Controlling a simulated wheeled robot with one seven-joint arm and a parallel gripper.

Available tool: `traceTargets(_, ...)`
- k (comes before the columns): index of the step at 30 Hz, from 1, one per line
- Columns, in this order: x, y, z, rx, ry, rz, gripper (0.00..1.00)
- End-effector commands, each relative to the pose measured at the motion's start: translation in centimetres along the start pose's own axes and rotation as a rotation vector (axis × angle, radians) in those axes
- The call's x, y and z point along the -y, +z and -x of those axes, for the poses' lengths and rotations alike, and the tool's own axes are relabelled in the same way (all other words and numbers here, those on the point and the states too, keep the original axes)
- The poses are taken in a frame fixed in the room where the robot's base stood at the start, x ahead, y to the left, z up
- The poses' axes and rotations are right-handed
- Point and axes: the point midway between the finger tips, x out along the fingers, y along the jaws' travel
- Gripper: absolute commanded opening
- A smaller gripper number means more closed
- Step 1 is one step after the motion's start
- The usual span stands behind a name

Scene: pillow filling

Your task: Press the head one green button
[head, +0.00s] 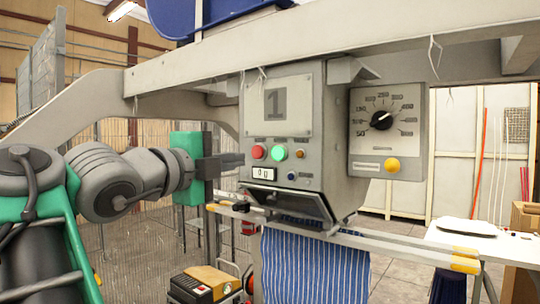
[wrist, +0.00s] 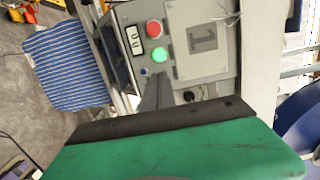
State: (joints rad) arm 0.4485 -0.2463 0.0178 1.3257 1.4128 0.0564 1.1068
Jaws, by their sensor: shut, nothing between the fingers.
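The head one panel (head: 275,100), a grey box marked "1", carries a green button (head: 279,152) that looks bright, as if lit. A red button (head: 259,152) sits just left of it. In the wrist view the green button (wrist: 160,54) lies just beyond the tips of my gripper (wrist: 157,72). In the head view my gripper (head: 238,159) is left of the panel, level with the buttons, fingers pointing at its left side. The fingers are shut and empty. I cannot tell whether the fingertips touch anything; in the head view they are left of the green button.
A dial box (head: 387,120) with a yellow knob is right of the panel. A small display (head: 264,173) is below the red button. Striped blue fabric (head: 315,265) hangs under the head beside metal rails (head: 400,247). A white table (head: 485,238) stands at right.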

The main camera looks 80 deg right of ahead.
Motion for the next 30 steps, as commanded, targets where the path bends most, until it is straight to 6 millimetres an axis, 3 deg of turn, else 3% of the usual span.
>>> traceTargets(5, 0.1, 0.0, -1.1, -0.003, 0.001, 0.004, 0.00)
traceTargets(8, 0.2, -0.2, -2.8, -0.006, 0.002, 0.005, 0.00)
traceTargets(21, 0.4, -0.1, -12.1, -0.002, 0.003, 0.006, 0.00)
traceTargets(30, -0.1, 0.1, -14.0, 0.004, 0.002, 0.002, 0.00)
